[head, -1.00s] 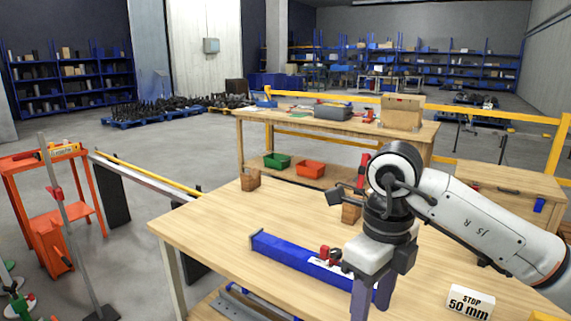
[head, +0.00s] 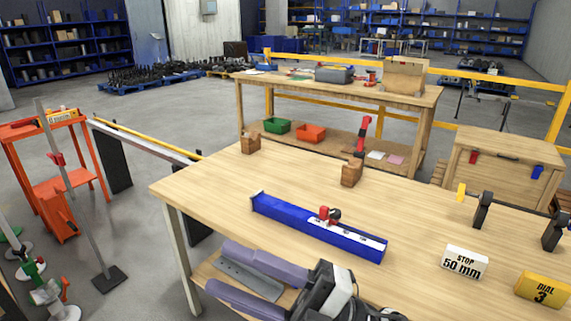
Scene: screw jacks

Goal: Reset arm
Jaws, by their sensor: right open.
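My right gripper (head: 217,267) is at the bottom of the head view, in front of the workbench's near edge. Its two purple-grey fingers point left and are spread apart, with nothing between them. A blue rail (head: 290,220) with a white scale strip lies on the wooden workbench (head: 225,195), apart from the gripper. A red clamp-like piece (head: 329,214) sits on the rail. My left gripper is not in view.
A white "STOP 50 mm" sign (head: 464,262) and a yellow "DIAL 3" sign (head: 543,289) stand at the right. Wooden blocks (head: 251,144) and (head: 351,174) stand along the far edge. Black stands (head: 482,210) are at the right. An orange cart (head: 68,180) is at the left.

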